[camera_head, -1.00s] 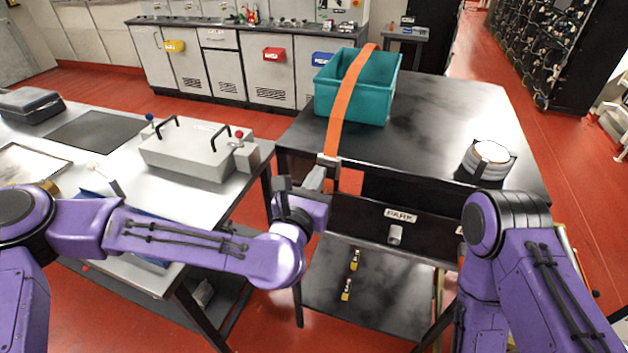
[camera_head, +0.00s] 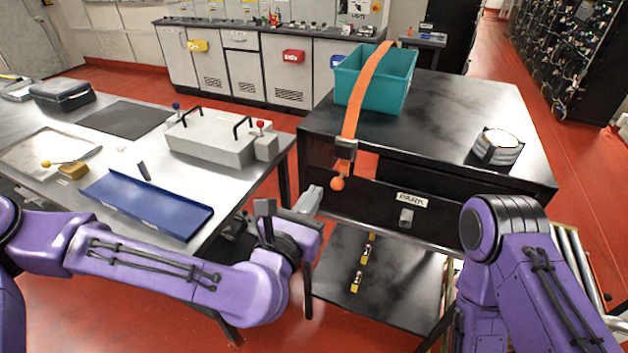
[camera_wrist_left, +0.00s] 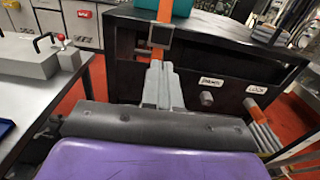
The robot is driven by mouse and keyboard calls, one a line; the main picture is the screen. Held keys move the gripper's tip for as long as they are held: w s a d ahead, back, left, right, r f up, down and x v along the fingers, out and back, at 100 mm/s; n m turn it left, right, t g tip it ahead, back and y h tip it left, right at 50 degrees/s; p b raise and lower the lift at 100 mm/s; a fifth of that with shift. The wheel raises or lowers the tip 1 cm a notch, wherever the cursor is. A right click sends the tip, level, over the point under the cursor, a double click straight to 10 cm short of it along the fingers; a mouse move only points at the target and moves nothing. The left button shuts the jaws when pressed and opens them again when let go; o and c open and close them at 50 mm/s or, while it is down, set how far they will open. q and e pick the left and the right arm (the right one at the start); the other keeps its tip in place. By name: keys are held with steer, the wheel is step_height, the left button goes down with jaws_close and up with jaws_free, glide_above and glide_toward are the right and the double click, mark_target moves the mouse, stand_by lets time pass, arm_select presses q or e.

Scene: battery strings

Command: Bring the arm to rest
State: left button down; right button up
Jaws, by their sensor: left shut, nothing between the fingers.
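My left arm reaches in from the left in the head view, and its gripper (camera_head: 308,201) points toward the front of the black cart. The left gripper is shut and empty; its closed fingers also show in the left wrist view (camera_wrist_left: 159,82). The orange strap (camera_head: 359,95) runs over the teal bin (camera_head: 397,82) and down through a dark buckle (camera_head: 344,150) at the cart's front edge. Its round orange end hangs just above and right of the gripper, apart from it. My right arm is folded at the right; its gripper is out of view.
The black cart (camera_head: 447,105) carries a stack of pale discs (camera_head: 498,147) at its right. A steel table (camera_head: 105,150) at the left holds a grey box with handles (camera_head: 213,137) and a blue tray (camera_head: 146,204). Red floor lies between table and cart.

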arm_select(q)
steer(key=s+a+f+m+g+y, duration=0.1)
steer(key=s+a+f+m+g, duration=0.2)
steer(key=s+f+m, duration=0.5)
steer(key=s+a+f+m+g+y, duration=0.1)
steer(key=a+f+m+g+y, duration=0.2)
steer(key=f, duration=0.9)
steer(key=s+a+f+m+g, duration=0.25)
steer(key=s+f+m, duration=0.35)
steer(key=f, duration=0.5)
steer(key=s+a+f+m+g+y, duration=0.2)
steer(key=s+a+f+m+y, duration=0.1)
steer(key=a, duration=0.8)
steer(key=s+a+f+m+g+y+b, duration=0.1)
steer(key=s+a+f+m+g+y, duration=0.1)
steer(key=s+a, duration=0.6)
step_height(320, 180, down, 4)
steer(key=a+m+y, duration=0.1)
steer(key=a+m, duration=0.1)
steer(key=shift+s+a+g+y, duration=0.15)
steer(key=shift+a+g+y, duration=0.2)
steer(key=shift+y, duration=0.05)
